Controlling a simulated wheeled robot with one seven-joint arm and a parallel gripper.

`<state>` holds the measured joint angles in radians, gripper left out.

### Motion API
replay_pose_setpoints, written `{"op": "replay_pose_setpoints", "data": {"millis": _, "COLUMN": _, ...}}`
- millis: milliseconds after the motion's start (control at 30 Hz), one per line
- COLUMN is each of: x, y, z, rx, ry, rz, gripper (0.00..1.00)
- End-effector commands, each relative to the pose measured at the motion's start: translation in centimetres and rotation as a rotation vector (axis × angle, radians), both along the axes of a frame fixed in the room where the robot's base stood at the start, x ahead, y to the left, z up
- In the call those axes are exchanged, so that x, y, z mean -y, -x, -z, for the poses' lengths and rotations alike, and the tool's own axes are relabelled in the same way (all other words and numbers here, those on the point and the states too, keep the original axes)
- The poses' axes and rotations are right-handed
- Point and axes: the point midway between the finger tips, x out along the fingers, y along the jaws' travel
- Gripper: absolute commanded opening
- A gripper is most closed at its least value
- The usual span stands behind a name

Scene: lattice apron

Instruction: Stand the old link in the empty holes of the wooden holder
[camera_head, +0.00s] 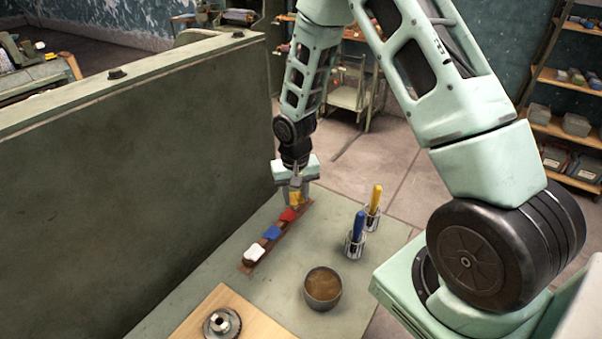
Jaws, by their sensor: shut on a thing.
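The wooden holder (247,265) is a narrow brown strip lying slantwise on the green-grey bench top. A white piece (254,254), a blue piece (272,232) and a red piece (288,215) sit along it from near to far. My gripper (296,199) points down at the holder's far end. It is shut on a small yellow piece (295,197), which may be the old link; its lower part is hard to make out. I cannot tell whether it touches the holder. No empty holes can be made out at this size.
A tall dark green panel (130,170) stands left of the holder. Right of it are two metal cups with a blue-handled tool (358,226) and a yellow-handled tool (375,198). A round brown-filled bowl (322,288) and a gear (222,323) on a wooden board (205,305) are nearer.

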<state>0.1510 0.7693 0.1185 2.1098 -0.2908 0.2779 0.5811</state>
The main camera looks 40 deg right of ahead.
Motion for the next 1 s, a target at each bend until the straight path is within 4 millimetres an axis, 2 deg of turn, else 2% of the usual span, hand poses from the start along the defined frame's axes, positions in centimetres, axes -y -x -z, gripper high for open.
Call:
{"op": "replay_pose_setpoints", "data": {"millis": 33, "x": 1.0, "y": -1.0, "z": -0.5, "rx": -0.004, "ry": 0.001, "rz": 0.126, "gripper": 0.10}}
{"op": "replay_pose_setpoints", "data": {"millis": 200, "x": 4.0, "y": -3.7, "z": 0.6, "rx": -0.005, "ry": 0.004, "rz": 0.545, "gripper": 0.10}}
{"op": "replay_pose_setpoints", "data": {"millis": 300, "x": 5.2, "y": -4.6, "z": 1.2, "rx": -0.004, "ry": 0.005, "rz": 0.719, "gripper": 0.10}}
{"op": "replay_pose_setpoints", "data": {"millis": 400, "x": 6.0, "y": -5.1, "z": 1.7, "rx": -0.002, "ry": 0.005, "rz": 0.820, "gripper": 0.10}}
{"op": "replay_pose_setpoints", "data": {"millis": 667, "x": 6.2, "y": -5.3, "z": 2.9, "rx": -0.004, "ry": 0.006, "rz": 0.860, "gripper": 0.10}}
{"op": "replay_pose_setpoints", "data": {"millis": 1000, "x": 6.2, "y": -5.3, "z": 5.5, "rx": -0.003, "ry": 0.006, "rz": 0.857, "gripper": 0.10}}
